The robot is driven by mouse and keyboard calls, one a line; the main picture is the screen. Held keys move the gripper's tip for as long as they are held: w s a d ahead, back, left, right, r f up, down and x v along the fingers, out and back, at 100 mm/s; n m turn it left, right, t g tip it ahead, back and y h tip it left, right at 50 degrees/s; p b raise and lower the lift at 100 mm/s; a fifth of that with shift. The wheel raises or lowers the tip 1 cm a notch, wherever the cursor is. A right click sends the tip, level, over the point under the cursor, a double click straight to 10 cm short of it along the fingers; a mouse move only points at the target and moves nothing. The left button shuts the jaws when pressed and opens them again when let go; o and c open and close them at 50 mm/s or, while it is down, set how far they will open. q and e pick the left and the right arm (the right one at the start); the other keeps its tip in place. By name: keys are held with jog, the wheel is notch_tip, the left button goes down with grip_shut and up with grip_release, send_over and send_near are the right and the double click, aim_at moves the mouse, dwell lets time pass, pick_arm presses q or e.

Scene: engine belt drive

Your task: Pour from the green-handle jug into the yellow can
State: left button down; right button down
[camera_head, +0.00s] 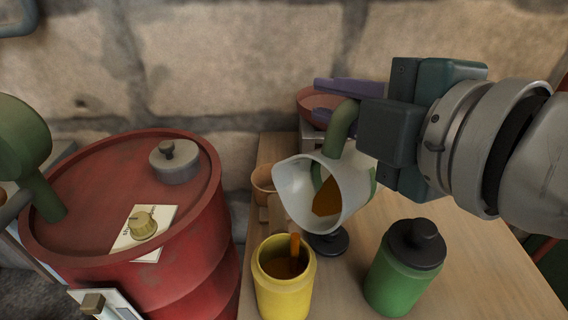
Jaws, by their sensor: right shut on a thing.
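The jug (298,184) is white with a green handle (342,122). It is held in the air and tilted toward the lower left, with brown-orange liquid showing inside. My right gripper (362,128) comes in from the right and is shut on the jug's handle; its fingertips are partly hidden. The yellow can (284,297) stands open on the table just below the jug's mouth. Orange-brown liquid shows inside the can, and a short orange streak stands at its opening. I cannot tell whether that streak joins the jug's lip. My left gripper is not in view.
A green bottle with a black cap (400,270) stands right of the can. A brown cup (263,180) and a reddish bowl (312,98) are behind. The wooden table (480,275) is clear at right.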

jog(key=shift+s+a+r, duration=0.2)
jog(key=shift+s+a, duration=0.25)
jog(key=shift+s+a+r+n, duration=0.15)
jog(key=shift+s+a+n, duration=0.05)
jog(key=shift+n, duration=0.2)
jog(key=shift+s+a+r+t, duration=0.1)
jog(key=shift+s+a+t, duration=0.05)
jog(key=shift+t, duration=0.15)
